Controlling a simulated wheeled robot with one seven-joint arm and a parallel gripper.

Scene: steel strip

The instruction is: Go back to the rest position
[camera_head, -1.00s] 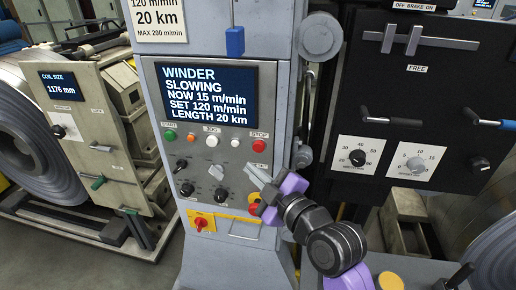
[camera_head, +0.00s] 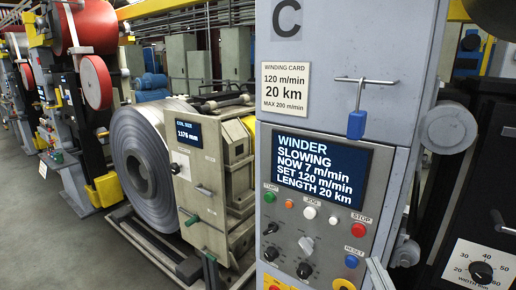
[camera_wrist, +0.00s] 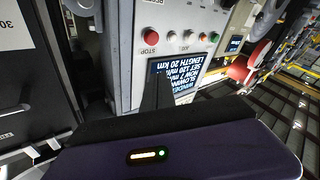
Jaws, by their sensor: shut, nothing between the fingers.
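My gripper shows in the wrist view as dark fingers (camera_wrist: 156,92) closed together with nothing between them, above a purple body. In the head view only a pale fingertip (camera_head: 379,273) shows at the bottom edge, in front of the lower right of the winder panel. The panel's screen (camera_head: 318,170) reads WINDER SLOWING, NOW 7 m/min, SET 120 m/min, LENGTH 20 km. It shows upside down in the wrist view (camera_wrist: 180,80), partly hidden by my fingers. I cannot tell the exact gap between gripper and panel.
A red STOP button (camera_head: 358,230) and a blue RESET button (camera_head: 351,261) are on the panel. A steel coil (camera_head: 140,160) and its stand (camera_head: 215,205) are at left. A black panel (camera_head: 490,200) stands at right. Open floor (camera_head: 60,250) lies at lower left.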

